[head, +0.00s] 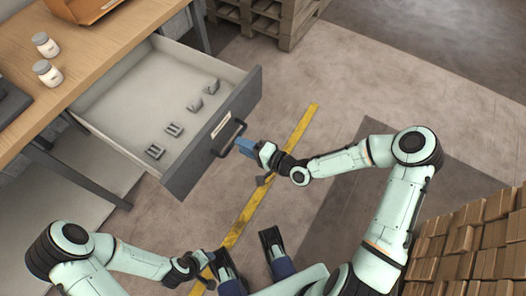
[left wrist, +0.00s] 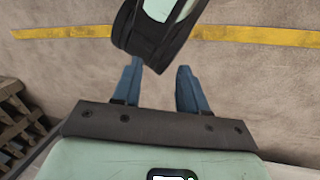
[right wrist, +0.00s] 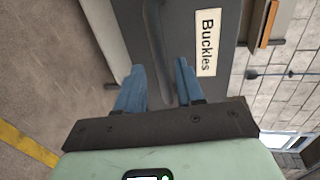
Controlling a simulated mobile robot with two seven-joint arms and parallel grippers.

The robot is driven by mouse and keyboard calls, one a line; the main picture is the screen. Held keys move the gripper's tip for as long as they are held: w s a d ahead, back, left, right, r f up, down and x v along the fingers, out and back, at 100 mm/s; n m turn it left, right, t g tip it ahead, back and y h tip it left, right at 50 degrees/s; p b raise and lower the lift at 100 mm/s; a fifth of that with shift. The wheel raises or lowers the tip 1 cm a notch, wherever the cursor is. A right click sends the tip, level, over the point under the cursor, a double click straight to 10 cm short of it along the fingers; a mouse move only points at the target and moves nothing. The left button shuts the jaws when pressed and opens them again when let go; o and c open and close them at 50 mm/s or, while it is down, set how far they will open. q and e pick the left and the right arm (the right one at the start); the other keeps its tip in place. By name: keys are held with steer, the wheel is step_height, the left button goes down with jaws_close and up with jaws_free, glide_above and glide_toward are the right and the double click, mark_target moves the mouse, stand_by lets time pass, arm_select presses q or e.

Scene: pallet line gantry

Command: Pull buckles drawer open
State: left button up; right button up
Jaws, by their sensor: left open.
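The buckles drawer (head: 217,147) is a grey drawer under the wooden bench, pulled well out. Its label "Buckles" shows in the right wrist view (right wrist: 207,42). Its dark bar handle (head: 229,137) is on the front face and also shows in the right wrist view (right wrist: 157,50). Several small grey buckles lie inside. My left gripper (left wrist: 160,68) is open and empty over the floor.
The wooden bench top (head: 110,50) carries two white jars (head: 46,58) and an orange-brown tray (head: 85,8). Wooden pallets (head: 268,18) stand at the back. Stacked brown boxes (head: 470,245) are at the lower right. A yellow floor line (head: 283,157) crosses clear floor.

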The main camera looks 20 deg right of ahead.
arm_select(q)
steer(key=shift+g, duration=0.6)
steer(key=s+r, duration=0.1)
steer(key=s+d+r+p, duration=0.1)
steer(key=s+r+p, duration=0.1)
steer(key=shift+s+d, duration=0.3)
arm_select(e)
steer(key=v, duration=0.9)
steer(key=s+a+f+n+g+h, duration=0.1)
steer(key=s+a+f+g, duration=0.35)
steer(key=f, duration=0.45)
steer(key=s+f+n+g+h, duration=0.2)
steer(key=s+f+n+g, duration=0.15)
steer(key=s+f, duration=0.35)
steer(key=s+f+n+g+h, duration=0.25)
steer(key=s+f+g, duration=0.3)
steer(key=s, duration=0.45)
arm_select(q)
step_height(320, 180, up, 13)
steer(key=g+p, duration=0.1)
steer(key=p, duration=1.3)
steer(key=shift+s+d+r+h, duration=0.15)
steer(key=shift+d+r+h, duration=0.05)
steer(key=shift+h, duration=0.1)
arm_select(e)
step_height(320, 180, up, 14)
steer(key=shift+f, duration=0.25)
